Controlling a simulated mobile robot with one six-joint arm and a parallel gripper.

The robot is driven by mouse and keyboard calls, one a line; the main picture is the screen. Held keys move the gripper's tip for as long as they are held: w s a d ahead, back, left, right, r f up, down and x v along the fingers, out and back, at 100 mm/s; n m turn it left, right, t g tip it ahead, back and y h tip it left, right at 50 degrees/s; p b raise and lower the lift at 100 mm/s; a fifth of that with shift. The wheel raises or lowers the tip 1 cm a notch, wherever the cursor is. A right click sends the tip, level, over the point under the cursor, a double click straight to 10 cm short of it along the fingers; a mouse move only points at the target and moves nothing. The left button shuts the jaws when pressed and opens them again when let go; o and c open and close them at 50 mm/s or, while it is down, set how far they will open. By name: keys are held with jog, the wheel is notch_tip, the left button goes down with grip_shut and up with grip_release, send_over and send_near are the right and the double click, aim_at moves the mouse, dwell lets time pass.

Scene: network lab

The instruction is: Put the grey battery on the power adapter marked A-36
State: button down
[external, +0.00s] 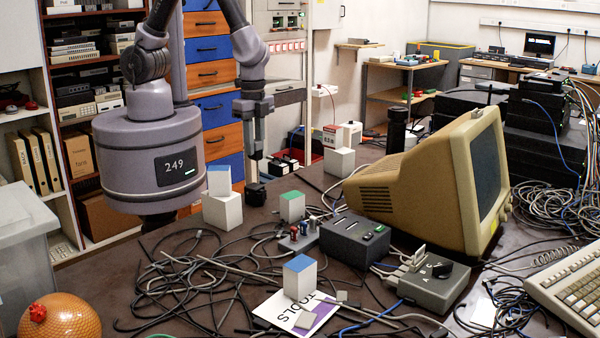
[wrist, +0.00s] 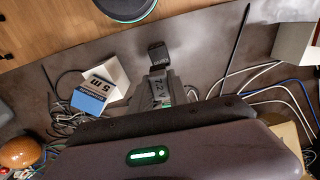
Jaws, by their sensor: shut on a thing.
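My gripper (external: 257,142) points down over the table's left part, shut on the grey battery (wrist: 164,90), which bears the marking 7.2 V in the wrist view. In the external view the fingers largely hide the battery. A small black block (external: 256,194) stands on the table just below the fingertips. It also shows in the wrist view (wrist: 158,54), just beyond the battery, with small pale lettering that I cannot read surely. I cannot tell whether battery and block touch. The marking A-36 is not readable in either view, so I cannot surely identify the power adapter.
Blue-topped white boxes (external: 222,200) stand left of the black block, a green-topped box (external: 292,206) to its right. A dark switch box (external: 354,238), a grey box with plugs (external: 430,284) and a beige monitor (external: 430,185) stand further right. Loose cables cover the front table.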

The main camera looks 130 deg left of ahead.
jog(key=f+b, duration=0.3)
jog(key=f, duration=0.5)
jog(key=shift+s, duration=0.2)
jog(key=shift+f+b, duration=0.2)
jog(key=shift+b, duration=0.15)
jog(key=c, duration=1.3)
grip_release()
jog(key=shift+o, duration=0.2)
